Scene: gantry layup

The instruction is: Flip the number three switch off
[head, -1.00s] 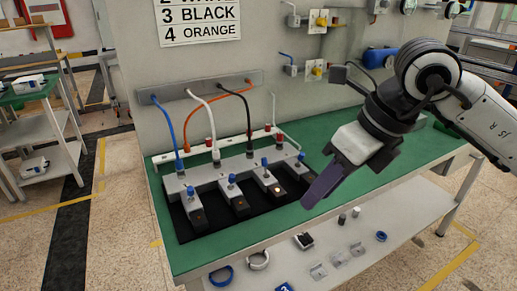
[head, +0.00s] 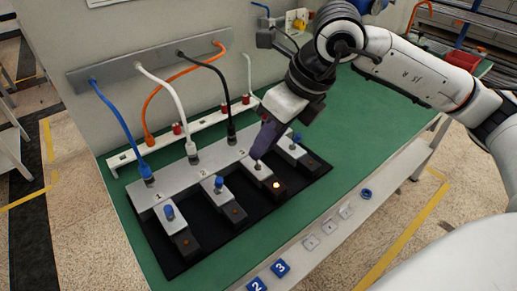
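The switch bank (head: 202,181) is a grey block on a black base with numbered switches in a row. The number three switch (head: 257,171) is third from the left, and its lamp (head: 276,184) glows. My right gripper (head: 257,156) points down with its purple fingertips at this switch's lever, touching or very close. The fingers overlap in this view and hide the lever's top, so I cannot tell whether they are open or shut. Switches one (head: 169,212) and two (head: 218,184) have blue-tipped levers and dim lamps. My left gripper is out of view.
Blue (head: 112,121), white (head: 166,98), orange (head: 172,80) and black (head: 213,72) cables arch from the wall strip to the bank and rail behind. Another blue-tipped switch (head: 296,139) stands just right of my gripper. The green bench top (head: 375,125) is clear to the right.

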